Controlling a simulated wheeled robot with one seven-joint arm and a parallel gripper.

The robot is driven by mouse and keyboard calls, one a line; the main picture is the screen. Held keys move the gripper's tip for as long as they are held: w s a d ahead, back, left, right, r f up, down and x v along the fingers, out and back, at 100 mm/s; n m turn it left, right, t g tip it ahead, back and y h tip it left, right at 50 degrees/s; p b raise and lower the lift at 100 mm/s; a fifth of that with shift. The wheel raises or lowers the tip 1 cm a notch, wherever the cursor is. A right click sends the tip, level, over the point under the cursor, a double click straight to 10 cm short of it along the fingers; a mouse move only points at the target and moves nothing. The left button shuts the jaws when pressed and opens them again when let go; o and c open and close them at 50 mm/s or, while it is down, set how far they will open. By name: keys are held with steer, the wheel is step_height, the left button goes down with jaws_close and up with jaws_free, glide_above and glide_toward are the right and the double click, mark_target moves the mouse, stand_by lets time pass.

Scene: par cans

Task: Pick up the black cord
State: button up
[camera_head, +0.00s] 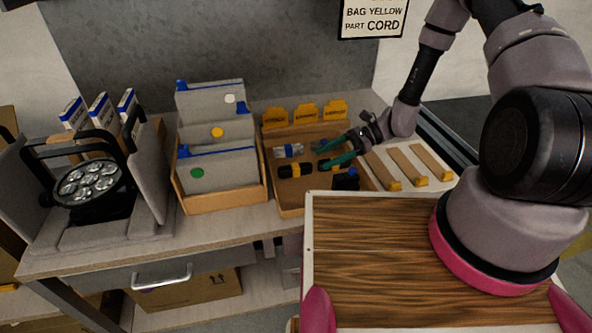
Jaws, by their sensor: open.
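A cardboard tray (290,206) on the bench holds several small bundles. One is a black cord bundle (286,171) with a yellow band, lying near the tray's left middle. A second dark bundle (346,180) with blue on it lies at the tray's front right. I cannot tell from its look whether it is also a cord. My gripper (322,156) has green fingers and reaches into the tray from the right. It is open, with its fingertips above and to the right of the yellow-banded bundle. Nothing is visibly held. The fingers partly hide the tray's right side.
A grey-and-white bundle (288,151) lies behind the black one. Yellow cards (305,114) stand at the tray's back. A box of grey bags (222,200) and a par can (88,186) stand left. Yellow-tipped strips (408,167) lie right. A sign (373,20) hangs above.

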mark_target(303, 164)
steer(key=a, duration=0.2)
steer(key=s+a, duration=0.1)
steer(key=a, duration=0.1)
steer(key=shift+f, duration=0.3)
steer(key=shift+s+a+f, duration=0.1)
steer(key=shift+a+f, duration=0.15)
steer(key=shift+a, duration=0.15)
jaws_close()
steer(key=shift+r, duration=0.15)
